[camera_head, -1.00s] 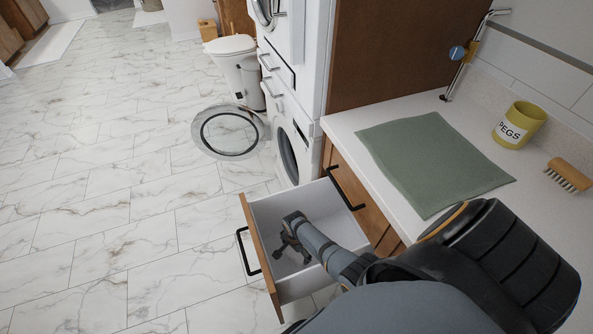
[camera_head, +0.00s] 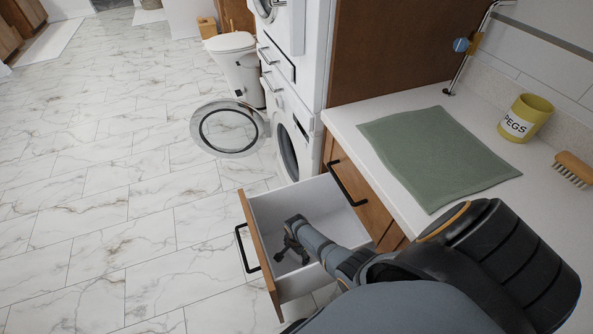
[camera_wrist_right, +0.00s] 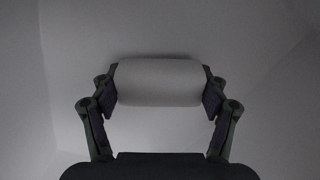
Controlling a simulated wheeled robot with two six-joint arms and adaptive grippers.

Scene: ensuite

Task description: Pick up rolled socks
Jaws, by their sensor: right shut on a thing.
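In the right wrist view the rolled socks (camera_wrist_right: 159,82) are a pale, rounded roll lying crosswise between the two fingers. My right gripper (camera_wrist_right: 160,92) is shut on them, with one finger pad against each end. In the head view my right gripper (camera_head: 291,254) is down inside the open drawer (camera_head: 277,211), near its floor. The socks are hidden by the gripper in that view. I cannot tell whether they still touch the drawer floor. My left gripper is not in view.
The drawer's walls surround the right gripper. The worktop beside it holds a green cloth (camera_head: 435,157), a yellow PEGS pot (camera_head: 526,118) and a brush (camera_head: 573,169). An open washer door (camera_head: 229,128) stands beyond the drawer. The marble floor at left is clear.

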